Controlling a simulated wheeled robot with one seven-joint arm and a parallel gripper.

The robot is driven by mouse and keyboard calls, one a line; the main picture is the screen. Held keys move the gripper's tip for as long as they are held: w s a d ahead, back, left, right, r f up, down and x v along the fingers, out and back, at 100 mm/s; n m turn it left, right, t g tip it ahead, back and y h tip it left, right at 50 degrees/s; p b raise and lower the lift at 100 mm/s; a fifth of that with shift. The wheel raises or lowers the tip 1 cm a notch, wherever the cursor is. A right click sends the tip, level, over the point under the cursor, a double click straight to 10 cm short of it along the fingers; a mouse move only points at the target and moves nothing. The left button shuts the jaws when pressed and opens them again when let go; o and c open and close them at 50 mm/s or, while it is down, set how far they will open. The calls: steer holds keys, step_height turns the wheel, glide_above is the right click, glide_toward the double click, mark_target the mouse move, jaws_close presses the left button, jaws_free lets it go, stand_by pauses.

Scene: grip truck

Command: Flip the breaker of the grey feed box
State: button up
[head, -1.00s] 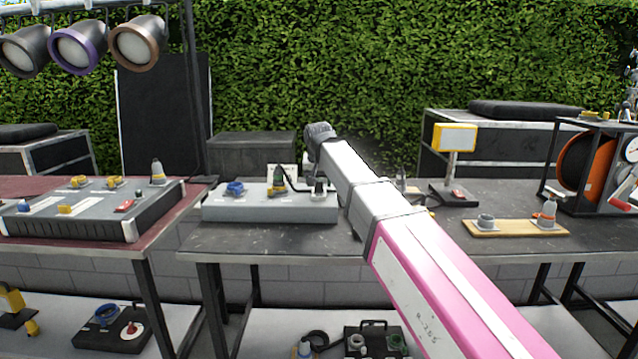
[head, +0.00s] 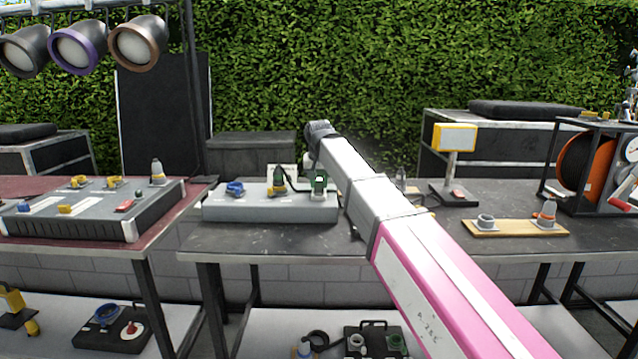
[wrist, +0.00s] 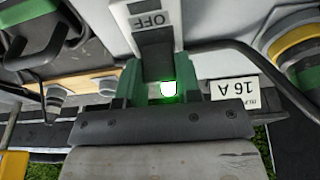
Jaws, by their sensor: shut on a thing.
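The grey feed box (head: 265,210) stands on the middle table, with its breaker at the right end of its top. In the wrist view the breaker's white part (wrist: 118,14) carries a label OFF (wrist: 148,20), and its dark lever (wrist: 154,58) is below that. My gripper (wrist: 158,80) is shut on the lever, with green parts on both sides of it. A small lamp (wrist: 168,88) glows green between them. In the head view my gripper (head: 319,182) is at the breaker, partly hidden by my arm. I cannot tell the lever's exact position.
A blue socket (head: 235,188) and a yellow-banded plug (head: 279,184) with a black cable are on the box, left of the breaker. A 16 A label (wrist: 235,91) is beside it. A larger grey console (head: 90,210) stands left, a wooden board (head: 515,229) right.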

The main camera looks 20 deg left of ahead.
steer(key=shift+w+a+f+g+h, duration=0.1)
steer(key=shift+w+a+g+h, duration=0.15)
steer(key=shift+w+g, duration=0.35)
steer(key=shift+s+d+f+g, duration=0.1)
steer(key=shift+s+g, duration=0.1)
steer(key=shift+g, duration=0.3)
steer(key=o, duration=0.9)
step_height(320, 180, up, 11)
steer(key=shift+s+f, duration=0.1)
